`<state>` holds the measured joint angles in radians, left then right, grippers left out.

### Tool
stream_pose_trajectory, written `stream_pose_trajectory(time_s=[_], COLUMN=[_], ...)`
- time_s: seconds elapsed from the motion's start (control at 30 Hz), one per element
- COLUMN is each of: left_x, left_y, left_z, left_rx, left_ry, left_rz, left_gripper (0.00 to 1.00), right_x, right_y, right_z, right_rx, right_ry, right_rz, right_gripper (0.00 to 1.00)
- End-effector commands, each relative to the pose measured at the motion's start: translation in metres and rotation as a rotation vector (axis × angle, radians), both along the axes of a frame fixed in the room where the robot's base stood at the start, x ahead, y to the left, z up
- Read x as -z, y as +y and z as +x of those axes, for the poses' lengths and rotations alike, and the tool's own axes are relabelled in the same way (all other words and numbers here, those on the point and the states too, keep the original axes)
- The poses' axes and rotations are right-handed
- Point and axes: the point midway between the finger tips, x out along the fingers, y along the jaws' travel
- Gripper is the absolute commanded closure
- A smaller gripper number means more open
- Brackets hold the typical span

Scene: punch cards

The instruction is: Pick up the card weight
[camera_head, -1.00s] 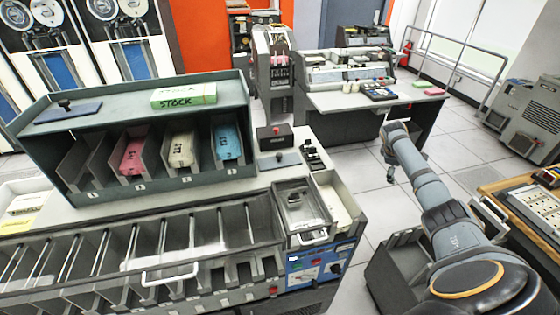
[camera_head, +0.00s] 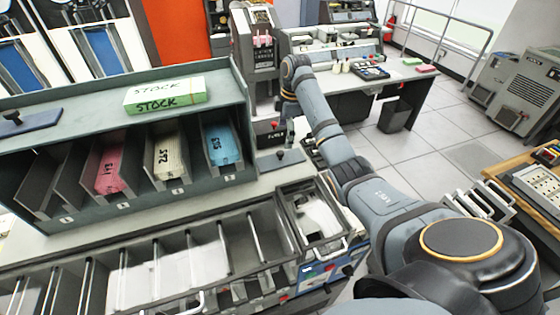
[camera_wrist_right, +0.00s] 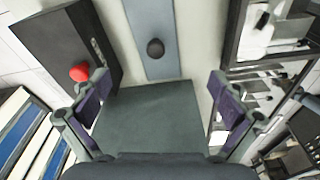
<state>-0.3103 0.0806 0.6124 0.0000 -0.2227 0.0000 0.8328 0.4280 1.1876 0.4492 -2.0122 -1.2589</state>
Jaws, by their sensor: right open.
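A flat blue-grey plate with a black knob, which looks like the card weight (camera_head: 282,157), lies on the pale counter just right of the card rack. In the right wrist view the card weight (camera_wrist_right: 150,20) lies ahead of the fingers, its black knob near the middle. My right gripper (camera_head: 290,132) hangs above the counter by the plate, mostly hidden behind its own arm in the head view. In the wrist view the right gripper (camera_wrist_right: 158,88) is open and empty, fingers wide apart. A similar knobbed plate (camera_head: 30,121) lies on the rack top. My left gripper is out of view.
A black box with a red button (camera_head: 270,130) stands close behind the weight. The rack (camera_head: 235,92) holds pink, cream and blue card decks, with a green STOCK block (camera_head: 165,95) on top. A sorter with open pockets (camera_head: 200,255) fills the front.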

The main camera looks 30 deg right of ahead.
Motion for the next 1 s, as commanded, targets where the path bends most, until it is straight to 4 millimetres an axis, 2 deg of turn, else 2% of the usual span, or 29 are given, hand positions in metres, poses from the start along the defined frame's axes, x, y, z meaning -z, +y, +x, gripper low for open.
stream_pose_trajectory(time_s=[0.03,0.2,0.37,0.47,0.57,0.7,0.93,1.0], left_x=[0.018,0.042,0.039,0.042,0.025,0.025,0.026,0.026], left_y=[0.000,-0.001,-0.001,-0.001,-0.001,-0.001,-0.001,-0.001], left_z=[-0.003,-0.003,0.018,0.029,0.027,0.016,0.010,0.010], left_rx=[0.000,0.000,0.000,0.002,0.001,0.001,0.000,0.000], left_ry=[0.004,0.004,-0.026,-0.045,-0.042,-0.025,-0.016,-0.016], left_rz=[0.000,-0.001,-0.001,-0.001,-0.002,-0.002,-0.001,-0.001], left_gripper=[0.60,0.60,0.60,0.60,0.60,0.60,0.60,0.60], right_x=[0.018,0.042,0.041,0.056,0.067,0.087,0.091,0.091], right_y=[0.001,0.004,0.004,0.006,0.008,0.009,0.009,0.009], right_z=[0.001,0.002,0.003,0.005,0.007,0.009,0.009,0.009], right_rx=[0.000,0.001,0.002,0.002,0.001,0.003,0.003,0.003], right_ry=[0.001,-0.001,-0.001,0.003,0.005,0.002,0.000,0.000], right_rz=[0.000,0.000,0.000,0.001,0.001,0.000,-0.001,-0.001], right_gripper=[0.02,0.02,0.02,0.02,0.02,0.02,0.02,0.10])
